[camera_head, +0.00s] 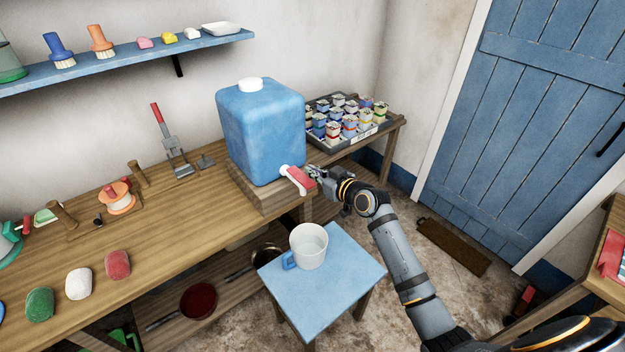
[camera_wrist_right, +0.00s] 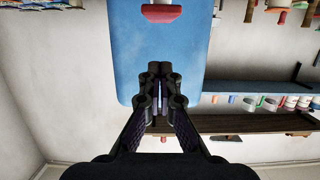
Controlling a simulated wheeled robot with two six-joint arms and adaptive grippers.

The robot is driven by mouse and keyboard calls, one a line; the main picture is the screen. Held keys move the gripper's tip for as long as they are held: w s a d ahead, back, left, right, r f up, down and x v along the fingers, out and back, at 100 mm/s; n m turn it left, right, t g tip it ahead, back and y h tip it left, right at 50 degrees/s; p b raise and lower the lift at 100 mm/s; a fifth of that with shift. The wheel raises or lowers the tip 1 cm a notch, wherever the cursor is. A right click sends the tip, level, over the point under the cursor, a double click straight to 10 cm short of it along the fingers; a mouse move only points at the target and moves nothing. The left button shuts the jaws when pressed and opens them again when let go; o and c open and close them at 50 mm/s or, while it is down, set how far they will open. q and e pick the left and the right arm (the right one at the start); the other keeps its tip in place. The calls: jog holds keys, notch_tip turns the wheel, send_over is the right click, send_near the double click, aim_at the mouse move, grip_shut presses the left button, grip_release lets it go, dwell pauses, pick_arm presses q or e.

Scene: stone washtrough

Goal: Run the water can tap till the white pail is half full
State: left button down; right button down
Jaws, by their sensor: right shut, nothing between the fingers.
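The blue water can (camera_head: 262,135) stands on a wooden block on the bench. Its white tap with a red lever (camera_head: 298,178) sticks out low on the front right. The white pail (camera_head: 309,248), with a blue handle, stands upright on a blue stool below the tap. No stream shows between spout and pail; its water level is unclear. My right gripper (camera_head: 316,174) is shut and empty, close beside the lever; contact is unclear. In the wrist view, the gripper (camera_wrist_right: 160,70) is before the blue can, with the red lever (camera_wrist_right: 161,13) above. My left gripper is out of view.
A tray of small tins (camera_head: 345,117) stands behind the can at right. Pans sit on the lower shelf. A blue door (camera_head: 540,130) is at right.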

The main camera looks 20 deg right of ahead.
aim_at(313, 182)
jog(key=f, duration=0.4)
jog(key=shift+w, duration=0.2)
jog(key=shift+f, duration=0.2)
notch_tip(313, 182, down, 3)
jog(key=t+b, duration=0.1)
jog(key=b, duration=0.6)
jog(key=t+y+b, duration=0.1)
jog(key=t+b, duration=0.1)
jog(key=b, duration=0.6)
jog(key=shift+s+r, duration=0.15)
jog(key=shift+r, duration=0.05)
dwell(0.7)
